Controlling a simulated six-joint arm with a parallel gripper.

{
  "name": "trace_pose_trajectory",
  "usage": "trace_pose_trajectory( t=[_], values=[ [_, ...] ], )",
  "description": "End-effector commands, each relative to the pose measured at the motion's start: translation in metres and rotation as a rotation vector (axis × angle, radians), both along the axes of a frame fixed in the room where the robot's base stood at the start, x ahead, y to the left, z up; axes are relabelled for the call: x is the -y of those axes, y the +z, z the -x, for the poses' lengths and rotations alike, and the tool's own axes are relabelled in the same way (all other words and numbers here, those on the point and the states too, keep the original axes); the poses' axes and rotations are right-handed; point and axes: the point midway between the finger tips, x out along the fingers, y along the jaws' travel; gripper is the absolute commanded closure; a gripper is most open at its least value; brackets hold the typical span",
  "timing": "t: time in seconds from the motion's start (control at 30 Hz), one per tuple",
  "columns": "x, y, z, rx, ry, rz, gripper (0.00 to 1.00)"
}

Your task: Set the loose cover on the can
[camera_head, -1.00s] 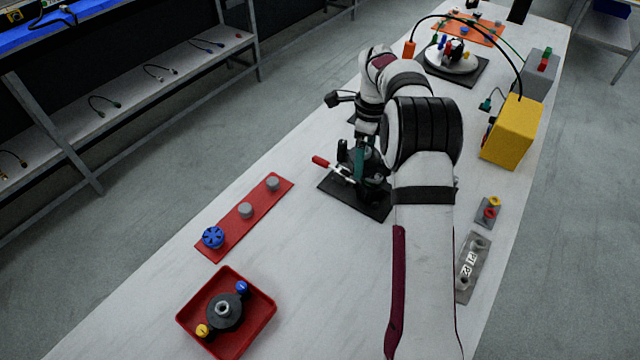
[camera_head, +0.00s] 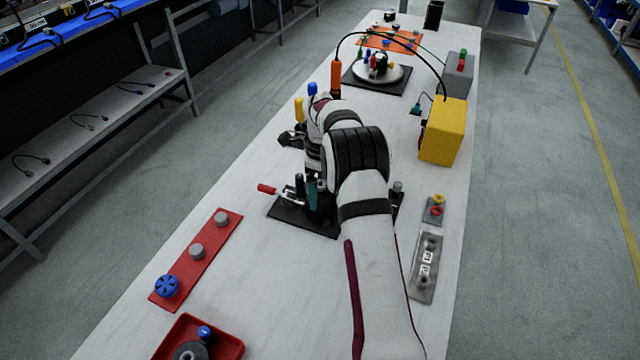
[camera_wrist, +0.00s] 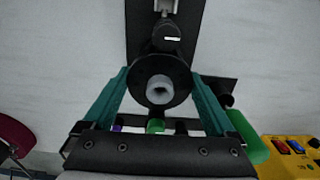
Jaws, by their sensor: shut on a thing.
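My gripper (camera_head: 314,196) is low over a black base plate (camera_head: 288,221) with a red-handled clamp (camera_head: 267,189). In the wrist view its two teal fingers (camera_wrist: 158,84) are closed in on both sides of a dark round disc with a grey hollow knob (camera_wrist: 158,92), which looks like the loose cover. The can is not clearly visible; the disc and my gripper hide what is below, so I cannot tell whether the disc touches it. Another dark disc with a knob (camera_head: 190,352) lies in the red tray (camera_head: 231,345), cut by the frame edge.
A red strip (camera_head: 181,268) with a blue knob (camera_head: 166,286) and grey caps lies left of the plate. A yellow box (camera_head: 443,131) stands behind right. A grey plate (camera_head: 424,284) lies right of my arm. A round white platter (camera_head: 355,72) stands further back.

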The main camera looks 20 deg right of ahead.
Motion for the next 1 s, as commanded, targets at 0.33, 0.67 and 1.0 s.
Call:
trace_pose_trajectory(
  t=[0.33,0.67,1.0],
  values=[
    [0.0002,0.0004,-0.0001,0.001,0.001,0.001,0.58],
    [0.0002,-0.0021,-0.0001,0.000,0.001,0.000,0.58],
    [0.0003,-0.0027,0.0000,0.000,0.001,0.000,0.00]
  ],
)
